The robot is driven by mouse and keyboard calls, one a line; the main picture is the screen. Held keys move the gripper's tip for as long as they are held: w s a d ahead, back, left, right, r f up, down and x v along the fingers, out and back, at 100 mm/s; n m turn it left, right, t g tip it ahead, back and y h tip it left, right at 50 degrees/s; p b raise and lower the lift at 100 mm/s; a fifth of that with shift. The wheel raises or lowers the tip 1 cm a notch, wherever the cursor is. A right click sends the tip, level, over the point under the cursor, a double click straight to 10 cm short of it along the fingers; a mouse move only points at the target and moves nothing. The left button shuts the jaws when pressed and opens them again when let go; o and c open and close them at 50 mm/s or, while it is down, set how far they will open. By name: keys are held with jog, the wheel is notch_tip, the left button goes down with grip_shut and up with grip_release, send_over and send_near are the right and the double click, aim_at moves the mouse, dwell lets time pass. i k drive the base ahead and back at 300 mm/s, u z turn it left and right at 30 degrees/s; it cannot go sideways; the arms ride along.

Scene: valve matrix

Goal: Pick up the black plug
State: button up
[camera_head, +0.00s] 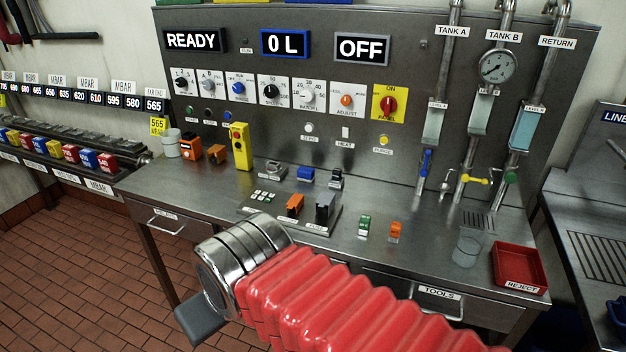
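Two small black items could be the black plug, and I cannot tell which. One is a black block (325,206) on the right part of a dark base plate, beside an orange block (295,205). The other is a small black piece (336,179) behind it on the bench, right of a blue piece (306,174). My arm, with its red bellows and shiny metal wrist, reaches in from the lower right. Of my gripper (200,322), only a dark grey finger shows, below the wrist at the bench's front. It is apart from both black items; its opening is hidden.
The steel bench (380,255) has free room at its middle front. A yellow box (241,147) stands at the back left. A small green block (364,225), a clear beaker (468,247) and a red reject tray (520,270) are to the right.

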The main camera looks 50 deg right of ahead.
aim_at(336, 172)
jog(key=u, duration=1.2)
jog(key=k, duration=1.25)
jog(key=z, duration=1.4)
jog(key=i, duration=0.3)
jog(key=u, duration=0.15)
